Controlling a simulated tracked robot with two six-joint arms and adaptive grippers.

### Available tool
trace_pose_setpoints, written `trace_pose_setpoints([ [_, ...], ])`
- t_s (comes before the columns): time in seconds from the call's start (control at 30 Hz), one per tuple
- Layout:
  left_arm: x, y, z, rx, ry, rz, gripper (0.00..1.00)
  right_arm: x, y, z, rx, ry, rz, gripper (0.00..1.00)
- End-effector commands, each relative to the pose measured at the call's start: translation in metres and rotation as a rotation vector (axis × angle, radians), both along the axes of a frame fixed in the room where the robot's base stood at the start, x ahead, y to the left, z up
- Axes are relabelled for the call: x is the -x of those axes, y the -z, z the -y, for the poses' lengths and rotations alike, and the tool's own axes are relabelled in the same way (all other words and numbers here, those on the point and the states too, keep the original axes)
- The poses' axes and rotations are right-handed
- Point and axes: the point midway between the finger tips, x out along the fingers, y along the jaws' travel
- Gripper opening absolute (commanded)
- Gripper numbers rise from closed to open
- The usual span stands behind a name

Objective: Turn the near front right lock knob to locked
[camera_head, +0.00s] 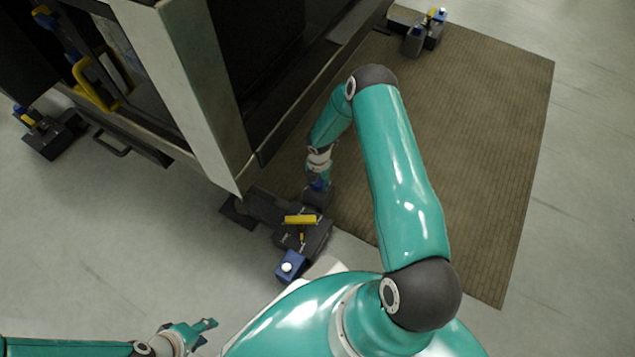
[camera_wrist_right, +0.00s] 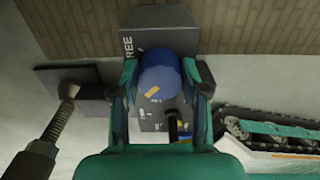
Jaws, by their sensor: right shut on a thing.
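The lock knob (camera_wrist_right: 158,78) is round and blue with a yellow mark, and sits on a dark lock block (camera_wrist_right: 150,18) lettered "FREE" in the right wrist view. My right gripper (camera_wrist_right: 160,88) is shut on the knob, with a finger on each side. In the head view the right gripper (camera_head: 318,184) reaches down at the machine's near corner, and the knob is mostly hidden. The yellow mark points obliquely; which lettering it lines up with cannot be told. My left gripper (camera_head: 208,331) is open and empty at the lower left, far from the lock.
A dark foot (camera_head: 318,240) with a yellow handle (camera_head: 300,220) and a blue box (camera_head: 292,266) stands beside the right gripper. The machine's pale corner post (camera_head: 205,100) rises close by. Similar feet stand at far right (camera_head: 413,42) and left (camera_head: 45,140). A brown mat (camera_head: 480,130) lies right.

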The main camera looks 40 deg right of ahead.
Motion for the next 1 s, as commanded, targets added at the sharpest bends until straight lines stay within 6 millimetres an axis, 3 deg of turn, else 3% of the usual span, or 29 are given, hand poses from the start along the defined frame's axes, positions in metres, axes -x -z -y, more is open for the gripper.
trace_pose_setpoints([
  [0.37,0.0,0.0,0.0,0.0,0.0,0.0,0.4,0.007,0.003,-0.003,-0.005,-0.009,-0.018,0.1],
  [0.4,0.0,0.0,0.0,0.0,0.0,0.0,0.4,0.007,0.003,-0.002,-0.005,-0.009,-0.018,0.47],
  [0.53,0.0,0.0,0.0,0.0,0.0,0.0,0.4,0.006,0.002,-0.002,-0.004,-0.008,-0.015,0.68],
  [1.0,0.0,-0.001,0.0,0.0,0.0,0.0,0.4,0.002,-0.008,0.0,0.0,-0.007,-0.004,0.7],
])
